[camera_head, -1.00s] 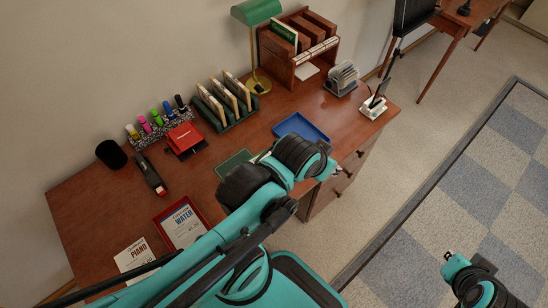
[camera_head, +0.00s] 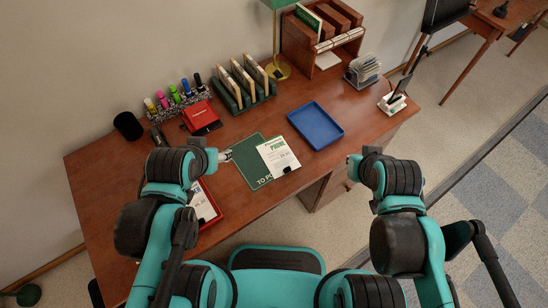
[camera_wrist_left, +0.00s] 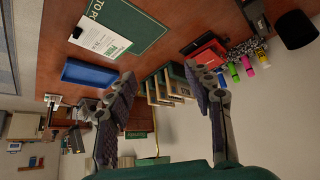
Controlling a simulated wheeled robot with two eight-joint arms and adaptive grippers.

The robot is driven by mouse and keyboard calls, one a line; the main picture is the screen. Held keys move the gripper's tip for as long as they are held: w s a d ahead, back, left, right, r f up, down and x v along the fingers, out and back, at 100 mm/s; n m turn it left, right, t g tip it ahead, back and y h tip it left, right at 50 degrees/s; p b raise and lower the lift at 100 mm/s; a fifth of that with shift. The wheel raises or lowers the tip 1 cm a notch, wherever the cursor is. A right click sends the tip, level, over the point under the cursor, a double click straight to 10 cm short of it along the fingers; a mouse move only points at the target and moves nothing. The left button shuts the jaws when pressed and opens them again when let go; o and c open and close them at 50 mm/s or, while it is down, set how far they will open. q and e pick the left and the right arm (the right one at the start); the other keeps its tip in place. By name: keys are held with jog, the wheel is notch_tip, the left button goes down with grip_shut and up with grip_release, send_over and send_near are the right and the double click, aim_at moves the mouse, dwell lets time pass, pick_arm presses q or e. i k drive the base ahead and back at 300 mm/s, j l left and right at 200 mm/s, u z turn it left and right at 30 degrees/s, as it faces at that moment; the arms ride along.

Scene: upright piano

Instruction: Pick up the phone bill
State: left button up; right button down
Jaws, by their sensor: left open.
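The phone bill (camera_head: 278,156) is a white sheet with green print and a black clip at its near edge. It lies on the right part of a dark green "TO PAY" mat (camera_head: 246,158). My left gripper (camera_head: 223,156) is left of the bill, near the mat's left edge, mostly hidden by its own wrist. The left wrist view shows its two fingers (camera_wrist_left: 160,80) spread apart with nothing between them; the bill (camera_wrist_left: 103,38) is at upper left there. My right gripper (camera_head: 352,166) is off the desk's front edge, right of the bill; its fingers are unclear.
A blue tray (camera_head: 316,125) lies just right of the bill. Behind stand a green sorter (camera_head: 240,95), a red box (camera_head: 201,117) and a lamp (camera_head: 277,70). A red-bordered sheet (camera_head: 204,205) lies partly under my left arm. The desk's right front corner is bare.

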aim_at(280, 160)
jog(key=l+u, duration=0.35)
jog(key=l, duration=0.4)
jog(key=l+u, duration=0.35)
jog(key=l, duration=0.45)
jog(key=k, duration=0.05)
